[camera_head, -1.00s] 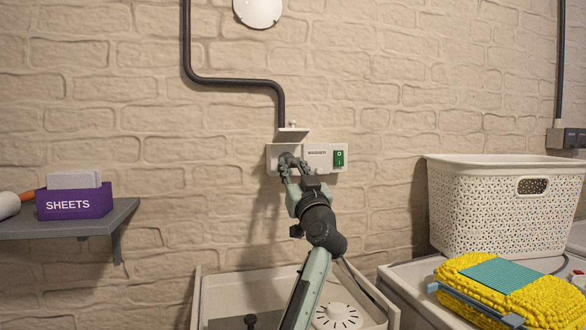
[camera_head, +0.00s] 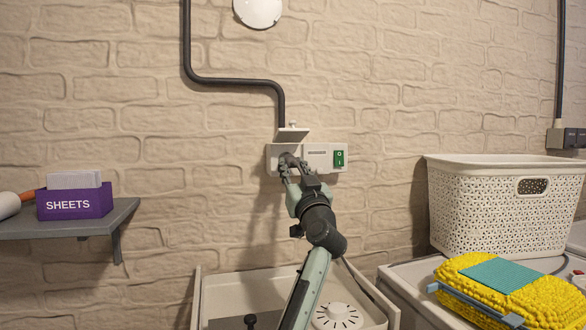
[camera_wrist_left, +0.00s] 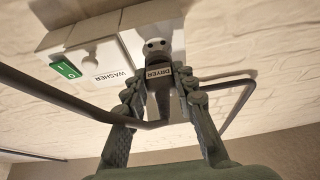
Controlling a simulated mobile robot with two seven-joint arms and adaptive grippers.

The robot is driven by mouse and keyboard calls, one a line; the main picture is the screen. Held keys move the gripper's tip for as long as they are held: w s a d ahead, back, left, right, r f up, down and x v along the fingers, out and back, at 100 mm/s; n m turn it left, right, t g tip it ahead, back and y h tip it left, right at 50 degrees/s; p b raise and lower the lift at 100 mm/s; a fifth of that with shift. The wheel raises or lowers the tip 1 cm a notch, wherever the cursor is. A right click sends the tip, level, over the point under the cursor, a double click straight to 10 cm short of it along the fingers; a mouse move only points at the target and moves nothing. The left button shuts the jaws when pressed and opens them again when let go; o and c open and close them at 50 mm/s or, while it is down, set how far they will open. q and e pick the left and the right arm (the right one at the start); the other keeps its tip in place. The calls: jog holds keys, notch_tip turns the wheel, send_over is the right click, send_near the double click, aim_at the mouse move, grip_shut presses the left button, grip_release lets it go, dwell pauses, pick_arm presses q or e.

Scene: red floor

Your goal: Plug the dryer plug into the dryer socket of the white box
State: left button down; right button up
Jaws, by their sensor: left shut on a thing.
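The white box (camera_head: 325,151) is fixed to the brick wall and also shows in the left wrist view (camera_wrist_left: 92,62). Its left section has a raised flap (camera_head: 293,134). My left gripper (camera_head: 287,165) is at this section. In the left wrist view, my left gripper (camera_wrist_left: 160,92) is shut on the dark dryer plug (camera_wrist_left: 161,100), which is partly hidden between its fingers. A label reading DRYER (camera_wrist_left: 158,71) shows just beyond the plug. A grey part with two dark holes (camera_wrist_left: 156,45), apparently the dryer socket, shows beyond that. Whether plug and socket touch is unclear. My right gripper is not in view.
A green switch (camera_head: 339,158) is at the box's right. A dark conduit (camera_head: 235,82) runs down to the box. A grey shelf (camera_head: 70,226) is at left. A white basket (camera_head: 500,215) and a yellow bundle (camera_head: 545,298) stand at right. A dark cord (camera_wrist_left: 70,103) runs from the plug.

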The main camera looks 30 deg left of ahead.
aim_at(290, 165)
pick_arm(q)
jog(key=shift+w+a, duration=0.5)
jog(key=shift+a, duration=0.1)
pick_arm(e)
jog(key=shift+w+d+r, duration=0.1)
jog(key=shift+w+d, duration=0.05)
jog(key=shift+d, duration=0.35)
pick_arm(q)
jog(key=shift+w+a, duration=0.25)
jog(key=shift+a, duration=0.05)
jog(key=shift+w+a+r, duration=0.1)
jog(key=shift+w+a, duration=0.2)
jog(key=shift+a, duration=0.05)
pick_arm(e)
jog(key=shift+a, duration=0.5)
pick_arm(q)
jog(key=c, duration=1.1)
grip_release()
jog(key=shift+c, duration=0.2)
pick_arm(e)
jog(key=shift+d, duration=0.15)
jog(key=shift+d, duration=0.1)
pick_arm(q)
jog(key=v, duration=1.2)
